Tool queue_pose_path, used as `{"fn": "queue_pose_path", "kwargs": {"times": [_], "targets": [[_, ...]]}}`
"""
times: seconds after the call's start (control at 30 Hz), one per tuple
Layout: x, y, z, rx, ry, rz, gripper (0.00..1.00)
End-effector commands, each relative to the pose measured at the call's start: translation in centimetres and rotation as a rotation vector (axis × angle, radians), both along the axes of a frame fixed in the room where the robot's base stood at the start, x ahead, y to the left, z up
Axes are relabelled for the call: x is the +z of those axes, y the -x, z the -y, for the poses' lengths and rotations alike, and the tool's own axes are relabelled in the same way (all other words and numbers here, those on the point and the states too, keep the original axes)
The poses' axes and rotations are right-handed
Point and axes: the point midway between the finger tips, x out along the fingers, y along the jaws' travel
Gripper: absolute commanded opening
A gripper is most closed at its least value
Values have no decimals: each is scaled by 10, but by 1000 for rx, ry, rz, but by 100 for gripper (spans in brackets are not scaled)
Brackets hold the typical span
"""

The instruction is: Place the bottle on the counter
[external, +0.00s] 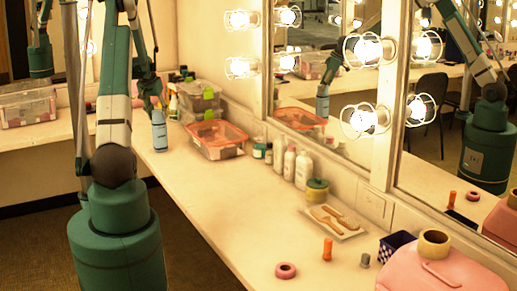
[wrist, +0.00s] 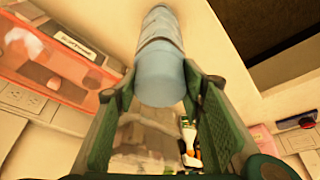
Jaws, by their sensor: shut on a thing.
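The blue bottle (external: 159,132) is upright at the near-left edge of the white counter (external: 205,185), below my gripper (external: 157,102) in the external view. In the wrist view the bottle (wrist: 160,58) lies between the two green fingers of my gripper (wrist: 159,88), which are shut on it. Its far end points away from the wrist camera. I cannot tell whether its base touches the counter or hangs just above it.
White bottles (external: 290,162), a tray (external: 336,221) and a pink case (external: 440,270) line the mirror side. The counter's middle is clear.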

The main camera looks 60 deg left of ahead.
Motion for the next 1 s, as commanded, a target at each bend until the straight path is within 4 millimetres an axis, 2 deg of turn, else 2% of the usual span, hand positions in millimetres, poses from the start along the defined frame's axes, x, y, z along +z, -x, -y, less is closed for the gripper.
{"fn": "queue_pose_path", "kwargs": {"times": [0.1, 0.13, 0.23, 0.67, 0.87, 1.0], "targets": [[-3, 0, 0, 0, 0, 0, 6], [-3, 0, 0, 0, 0, 0, 44], [-2, 0, 0, 0, 0, 0, 54], [0, 0, 0, 0, 0, 0, 54], [9, 3, 3, 0, 0, 0, 54], [23, 7, 6, 0, 0, 0, 54]]}}
